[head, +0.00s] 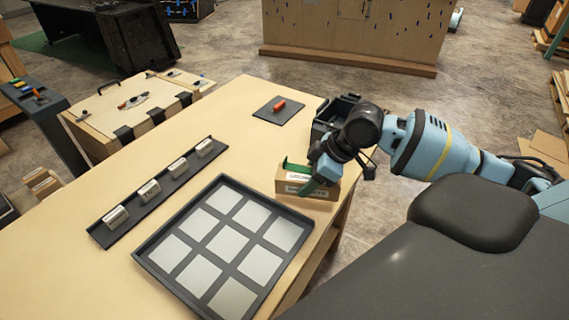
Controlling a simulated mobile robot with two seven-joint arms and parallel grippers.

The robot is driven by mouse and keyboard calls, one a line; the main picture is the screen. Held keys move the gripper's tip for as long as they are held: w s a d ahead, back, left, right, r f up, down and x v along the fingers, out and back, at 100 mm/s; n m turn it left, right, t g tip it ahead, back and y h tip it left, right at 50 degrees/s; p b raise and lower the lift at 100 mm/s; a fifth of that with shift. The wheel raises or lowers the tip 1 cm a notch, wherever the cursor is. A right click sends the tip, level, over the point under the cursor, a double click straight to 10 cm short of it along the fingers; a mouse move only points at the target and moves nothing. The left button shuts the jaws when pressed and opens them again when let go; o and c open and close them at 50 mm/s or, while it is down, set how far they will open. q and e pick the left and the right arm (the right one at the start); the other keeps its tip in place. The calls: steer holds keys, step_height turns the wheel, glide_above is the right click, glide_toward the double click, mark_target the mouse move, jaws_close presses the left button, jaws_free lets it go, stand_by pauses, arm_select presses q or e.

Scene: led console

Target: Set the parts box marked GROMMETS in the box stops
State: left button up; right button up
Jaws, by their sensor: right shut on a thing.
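A small brown cardboard box (291,187) with white labels is at the right edge of the table; their print is too small to read with certainty. My right gripper (310,178) is shut on this box, reaching in from the right and covering part of its top. Green strips lie along the box's far side and near right corner; I cannot tell whether they are finger pads or box stops. Whether the box touches the tabletop is unclear. My left gripper is not in view.
The wooden table (235,135) carries a black tray (143,254) of pale square plates, a dark rail (107,236) with several small blocks, and a dark pad (263,110) bearing a red piece (279,105). A black bin (322,117) stands behind my right wrist.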

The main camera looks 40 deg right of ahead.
steer(key=w, duration=0.7)
steer(key=w+d+f, duration=0.1)
steer(key=w, duration=0.2)
steer(key=shift+w+d, duration=0.1)
steer(key=shift+w, duration=0.2)
steer(key=shift+w, duration=0.15)
steer(key=shift+w, duration=0.3)
steer(key=shift+f, duration=1.75)
steer(key=shift+f, duration=0.2)
steer(key=o, duration=1)
steer(key=shift+o, duration=0.2)
steer(key=shift+r, duration=0.15)
steer(key=shift+o, duration=0.3)
steer(key=v, duration=1.2)
